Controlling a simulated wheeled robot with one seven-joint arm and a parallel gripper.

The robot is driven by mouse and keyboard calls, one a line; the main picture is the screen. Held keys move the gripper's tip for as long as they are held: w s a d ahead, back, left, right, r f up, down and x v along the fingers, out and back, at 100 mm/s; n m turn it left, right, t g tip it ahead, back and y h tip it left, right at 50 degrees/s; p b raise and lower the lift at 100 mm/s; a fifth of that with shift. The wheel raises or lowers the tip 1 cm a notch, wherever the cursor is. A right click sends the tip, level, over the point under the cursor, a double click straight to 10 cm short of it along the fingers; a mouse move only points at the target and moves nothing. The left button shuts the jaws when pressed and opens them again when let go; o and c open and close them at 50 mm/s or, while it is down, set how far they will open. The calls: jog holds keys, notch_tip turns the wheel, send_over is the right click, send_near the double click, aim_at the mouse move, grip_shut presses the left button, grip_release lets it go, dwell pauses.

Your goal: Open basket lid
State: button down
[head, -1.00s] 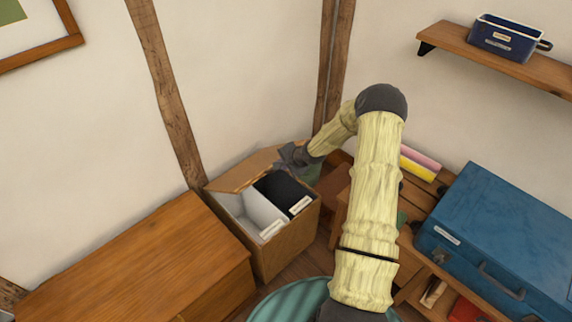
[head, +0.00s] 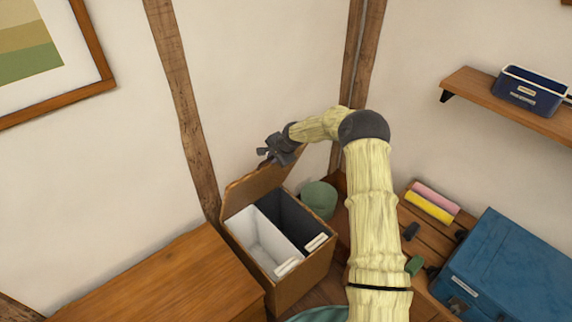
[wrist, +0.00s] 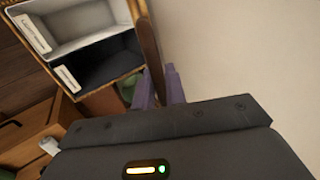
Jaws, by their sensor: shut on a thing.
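The basket (head: 300,282) stands in the corner with its lid (head: 262,186) raised and leaning up at the back. Inside are a white compartment (head: 262,246) and a black compartment (head: 290,222), both with pale labels at the front. My gripper (head: 268,155) is at the top edge of the lid. In the wrist view the lid shows edge-on (wrist: 147,45) and runs down between the fingers (wrist: 160,88), which are shut on it. The exact contact at the fingertips is partly hidden.
A wooden chest (head: 165,285) stands left of the basket. A green round object (head: 319,199) is just right of it. A blue case (head: 515,265) and pink and yellow rolls (head: 432,202) lie on the right-hand bench. A wall shelf (head: 510,103) holds a blue tin (head: 530,92).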

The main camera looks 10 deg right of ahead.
jog(key=shift+w+a+r, duration=0.2)
jog(key=shift+w+r, duration=0.1)
jog(key=shift+w, duration=0.35)
jog(key=c, duration=1.5)
grip_release()
jog(key=shift+a, duration=0.1)
jog(key=shift+s, duration=0.1)
jog(key=b+v, duration=0.1)
jog(key=v, duration=1.6)
jog(key=shift+r+b, duration=0.1)
jog(key=shift+b, duration=0.3)
jog(key=shift+s, duration=0.1)
